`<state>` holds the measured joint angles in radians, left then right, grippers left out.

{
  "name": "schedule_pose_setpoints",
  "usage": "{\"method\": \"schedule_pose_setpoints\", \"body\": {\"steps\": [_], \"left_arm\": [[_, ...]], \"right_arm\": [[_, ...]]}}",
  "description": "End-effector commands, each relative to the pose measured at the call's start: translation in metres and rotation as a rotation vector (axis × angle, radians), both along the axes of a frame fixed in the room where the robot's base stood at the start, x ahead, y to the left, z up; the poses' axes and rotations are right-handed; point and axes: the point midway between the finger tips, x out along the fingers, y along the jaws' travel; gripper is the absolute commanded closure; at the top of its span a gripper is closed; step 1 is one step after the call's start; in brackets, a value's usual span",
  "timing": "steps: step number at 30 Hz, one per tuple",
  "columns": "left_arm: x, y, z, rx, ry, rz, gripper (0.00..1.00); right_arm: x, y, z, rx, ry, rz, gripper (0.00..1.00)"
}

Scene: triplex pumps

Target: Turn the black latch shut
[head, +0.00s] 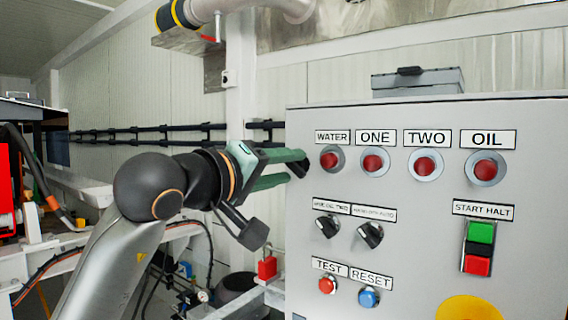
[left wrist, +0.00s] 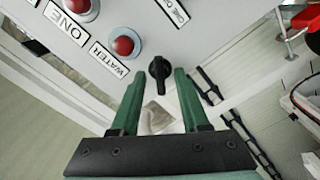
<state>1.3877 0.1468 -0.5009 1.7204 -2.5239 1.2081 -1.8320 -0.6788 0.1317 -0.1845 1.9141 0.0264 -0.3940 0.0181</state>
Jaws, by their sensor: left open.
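The black latch (left wrist: 160,72) is a small dark handle on the side of the grey control cabinet (head: 420,270). In the left wrist view its narrow arm points down the picture, toward my gripper. In the head view a dark bit of the latch (head: 301,169) shows at the cabinet's left edge, partly hidden by a finger. My left gripper (head: 293,168) has green fingers that are open and reach to that edge. In the left wrist view the left gripper (left wrist: 159,78) has one fingertip on each side of the latch; I cannot tell whether either touches it. My right gripper is not in view.
The cabinet front carries several red lamps (head: 373,164), two black selector knobs (head: 371,235), and a green and red start-halt switch (head: 479,246). A grey box (head: 417,82) stands at the cabinet's top. Dark rails (head: 150,131) run along the wall behind my arm.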

Motion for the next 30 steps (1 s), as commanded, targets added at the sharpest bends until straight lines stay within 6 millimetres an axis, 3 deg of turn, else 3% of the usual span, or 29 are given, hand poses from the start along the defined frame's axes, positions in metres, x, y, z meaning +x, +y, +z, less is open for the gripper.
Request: {"method": "schedule_pose_setpoints", "body": {"steps": [5,17,30], "left_arm": [[0.0000,0.0002,-0.0004,-0.001,0.001,0.000,0.56],[0.0000,0.0005,-0.0002,-0.001,0.001,0.000,1.00],[0.0000,0.0007,-0.0004,-0.001,0.002,0.001,1.00]], "right_arm": [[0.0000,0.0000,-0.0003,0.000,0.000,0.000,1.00],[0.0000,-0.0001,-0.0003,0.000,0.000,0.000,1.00],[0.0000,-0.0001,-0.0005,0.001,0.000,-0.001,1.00]]}}
